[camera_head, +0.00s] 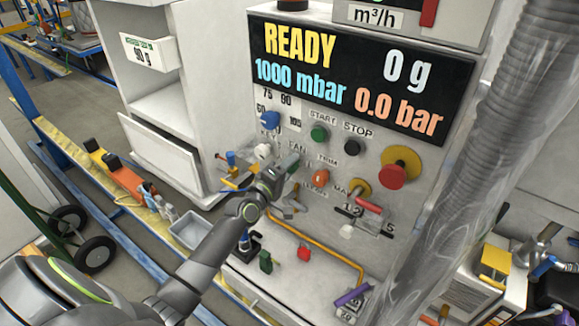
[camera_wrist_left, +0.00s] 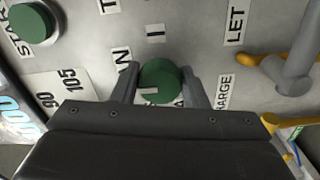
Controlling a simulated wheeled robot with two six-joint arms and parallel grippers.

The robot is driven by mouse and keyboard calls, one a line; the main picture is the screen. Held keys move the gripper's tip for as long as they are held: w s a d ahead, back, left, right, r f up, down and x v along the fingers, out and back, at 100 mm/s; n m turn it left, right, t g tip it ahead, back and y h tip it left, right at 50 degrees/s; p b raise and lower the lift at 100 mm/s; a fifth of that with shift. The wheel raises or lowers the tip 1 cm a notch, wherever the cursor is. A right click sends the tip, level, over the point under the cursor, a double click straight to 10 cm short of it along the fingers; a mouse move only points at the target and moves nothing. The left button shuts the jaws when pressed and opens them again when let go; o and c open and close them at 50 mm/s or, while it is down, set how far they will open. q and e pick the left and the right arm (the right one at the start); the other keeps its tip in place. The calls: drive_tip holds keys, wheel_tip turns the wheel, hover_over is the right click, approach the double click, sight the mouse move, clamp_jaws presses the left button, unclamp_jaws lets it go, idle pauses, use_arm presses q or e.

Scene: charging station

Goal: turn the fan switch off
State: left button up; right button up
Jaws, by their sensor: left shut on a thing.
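The fan switch is a round green knob (camera_wrist_left: 166,78) on the grey panel, with a short white mark on its face. In the left wrist view it sits between the two fingers of my left gripper (camera_wrist_left: 160,80), which is shut on it. A label with "I" (camera_wrist_left: 155,32) lies above the knob, and part of the FAN label (camera_wrist_left: 122,62) shows to its left. In the head view my left gripper (camera_head: 284,176) is at the panel just below the FAN label (camera_head: 297,147); it largely hides the knob there. My right gripper is not in view.
The green START button (camera_head: 319,133) and black STOP button (camera_head: 352,147) are above right. An orange knob (camera_head: 320,177), a red knob (camera_head: 392,176) and a red-handled lever (camera_head: 369,205) are nearby. The display (camera_head: 350,75) reads READY. A grey hose (camera_head: 470,150) hangs at right.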

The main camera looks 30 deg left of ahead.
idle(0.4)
use_arm(q)
drive_tip(key=o, duration=1)
drive_tip(key=shift+c, duration=0.2)
drive_tip(key=shift+s, duration=0.1)
drive_tip(key=s+a, duration=0.2)
drive_tip(key=s, duration=1.5)
drive_tip(key=shift+a, duration=0.2)
